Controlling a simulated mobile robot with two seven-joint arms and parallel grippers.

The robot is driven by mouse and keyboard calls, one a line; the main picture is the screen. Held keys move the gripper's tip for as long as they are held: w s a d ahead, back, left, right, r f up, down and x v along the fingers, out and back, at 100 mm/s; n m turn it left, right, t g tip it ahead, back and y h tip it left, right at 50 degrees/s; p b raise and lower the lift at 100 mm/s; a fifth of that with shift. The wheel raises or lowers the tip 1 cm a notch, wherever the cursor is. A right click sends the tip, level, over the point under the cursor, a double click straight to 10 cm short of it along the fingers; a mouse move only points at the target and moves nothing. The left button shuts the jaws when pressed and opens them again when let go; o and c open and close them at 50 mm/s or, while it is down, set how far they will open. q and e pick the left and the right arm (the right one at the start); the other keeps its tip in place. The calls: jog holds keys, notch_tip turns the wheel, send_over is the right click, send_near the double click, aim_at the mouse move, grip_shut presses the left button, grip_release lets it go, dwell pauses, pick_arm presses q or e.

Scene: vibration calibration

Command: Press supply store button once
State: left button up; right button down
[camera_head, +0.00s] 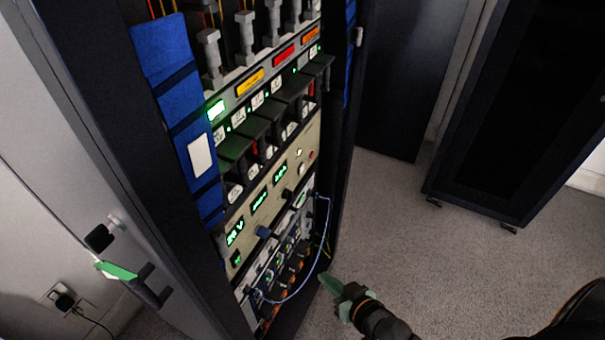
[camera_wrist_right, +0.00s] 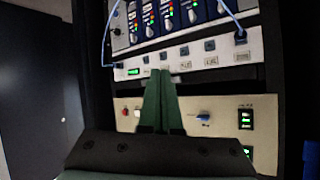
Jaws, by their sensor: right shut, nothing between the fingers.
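The cream supply panel (camera_head: 262,205) sits low in the open rack, with green displays, a blue knob (camera_head: 265,232), a black knob (camera_head: 287,194) and small buttons near its right end. The right wrist view shows this panel (camera_wrist_right: 180,103) upside down, with a red button (camera_wrist_right: 125,112) and a pale button (camera_wrist_right: 137,112) left of the fingers. Labels are too small to read, so I cannot tell which is the store button. My right gripper (camera_head: 330,285) has green fingers, shut and empty, in front of the rack's lower right. In the wrist view its fingers (camera_wrist_right: 161,85) overlap the panel's middle. My left gripper is not in view.
A blue cable (camera_head: 324,235) loops from the lower panel beside my right gripper. Dark flip covers (camera_head: 270,110) jut out above the supply panel. The open grey door (camera_head: 70,190) stands at left. Carpet (camera_head: 430,270) is clear at right, before another dark cabinet (camera_head: 510,130).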

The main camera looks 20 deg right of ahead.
aim_at(302, 169)
pick_arm(q)
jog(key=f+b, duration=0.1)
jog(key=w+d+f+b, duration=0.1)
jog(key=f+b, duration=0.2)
jog(key=b, duration=0.1)
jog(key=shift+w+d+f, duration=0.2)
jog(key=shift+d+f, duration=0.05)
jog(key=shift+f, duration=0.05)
pick_arm(e)
jog(key=w+d+r+m+t+h, duration=0.2)
jog(key=w+d+r+m+t, duration=0.1)
jog(key=w+d, duration=0.3)
jog(key=w+d+r+m+t+h, duration=0.2)
jog(key=w+d+r+m+t, duration=0.2)
jog(key=w, duration=0.7)
jog(key=shift+d+r+m+t, duration=0.3)
jog(key=shift+d+r+m, duration=0.4)
jog(key=shift+d, duration=0.45)
pick_arm(q)
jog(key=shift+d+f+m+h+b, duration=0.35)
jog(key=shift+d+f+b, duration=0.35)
jog(key=shift+b, duration=0.5)
pick_arm(e)
jog(key=w+a, duration=0.6)
jog(key=shift+w, duration=0.3)
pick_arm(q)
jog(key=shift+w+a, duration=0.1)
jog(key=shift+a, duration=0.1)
pick_arm(e)
jog(key=shift+w, duration=0.1)
